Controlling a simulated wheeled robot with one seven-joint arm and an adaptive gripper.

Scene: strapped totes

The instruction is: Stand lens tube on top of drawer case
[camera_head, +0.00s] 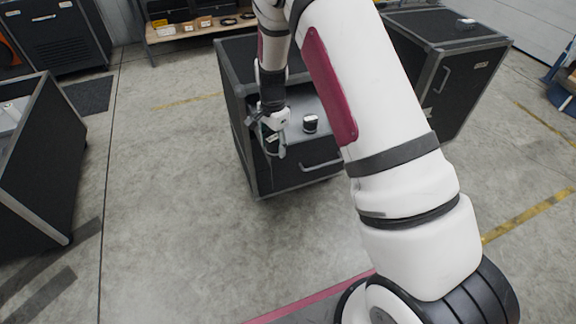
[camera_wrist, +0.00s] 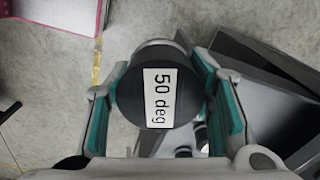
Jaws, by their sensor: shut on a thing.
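My gripper (camera_head: 272,146) is shut on a dark round tube-like thing (camera_wrist: 156,96), taken to be the lens tube. The wrist view shows its black end face with a white label reading "50 deg", between the two teal-lined fingers. In the head view my gripper hangs at the left front of the black drawer case (camera_head: 262,178), whose grey drawer is pulled out. My arm hides part of the case and its top. A small black-and-white cylinder (camera_head: 310,123) stands in the drawer, apart from my gripper.
Another black case (camera_head: 440,65) stands behind on the right, with a small pale thing (camera_head: 467,22) on top. A black tote (camera_head: 40,170) is at the left. A low shelf (camera_head: 200,34) with small items is at the back. The concrete floor between is clear.

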